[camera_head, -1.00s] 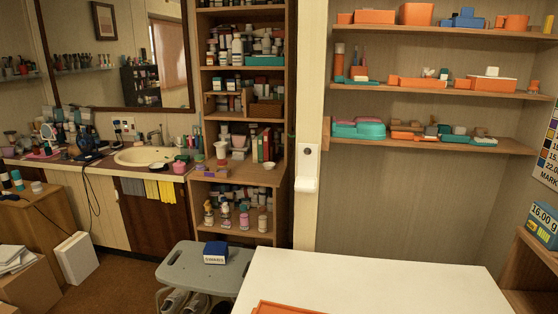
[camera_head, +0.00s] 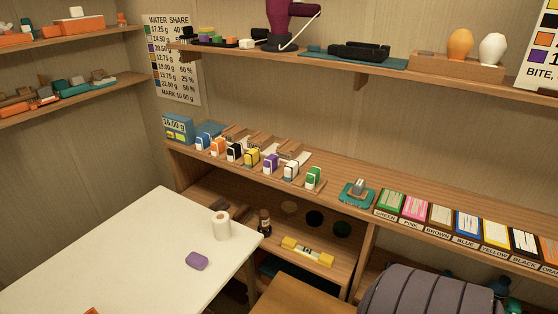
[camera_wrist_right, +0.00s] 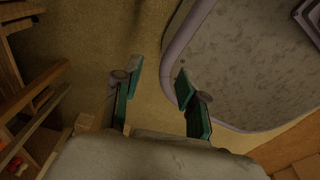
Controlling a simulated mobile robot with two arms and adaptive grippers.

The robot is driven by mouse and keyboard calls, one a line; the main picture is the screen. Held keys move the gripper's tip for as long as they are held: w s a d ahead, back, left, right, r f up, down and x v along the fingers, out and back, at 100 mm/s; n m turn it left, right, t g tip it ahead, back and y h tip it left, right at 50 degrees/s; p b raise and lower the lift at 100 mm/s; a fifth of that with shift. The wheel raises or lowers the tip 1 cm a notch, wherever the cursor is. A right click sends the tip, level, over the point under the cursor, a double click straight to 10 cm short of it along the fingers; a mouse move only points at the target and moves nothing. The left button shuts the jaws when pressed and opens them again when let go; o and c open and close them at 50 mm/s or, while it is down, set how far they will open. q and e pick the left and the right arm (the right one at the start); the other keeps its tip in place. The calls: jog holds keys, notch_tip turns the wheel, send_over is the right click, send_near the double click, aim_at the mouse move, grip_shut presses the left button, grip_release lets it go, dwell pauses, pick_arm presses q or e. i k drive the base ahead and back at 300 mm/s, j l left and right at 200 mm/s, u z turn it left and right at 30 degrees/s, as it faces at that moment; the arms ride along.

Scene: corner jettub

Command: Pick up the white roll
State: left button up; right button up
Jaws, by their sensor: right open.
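The white roll (camera_head: 221,226) stands upright on the white table (camera_head: 120,250) near its right edge in the head view. A purple block (camera_head: 197,261) lies on the table in front of it. My right gripper (camera_wrist_right: 155,92) shows in the right wrist view, its green-padded fingers apart with nothing between them. It points down over brown floor, and the roll is not in that view. Neither gripper shows in the head view.
A wooden bench (camera_head: 350,170) along the wall holds several small coloured boxes and label cards. A yellow-ended item (camera_head: 308,252) lies on the shelf below. A grey ribbed rounded object (camera_head: 415,295) fills the lower right. Much of the tabletop is clear.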

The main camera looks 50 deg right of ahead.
aim_at(221, 221)
jog(key=z, duration=1.15)
jog(key=i+j+u, duration=0.25)
jog(key=j, duration=0.1)
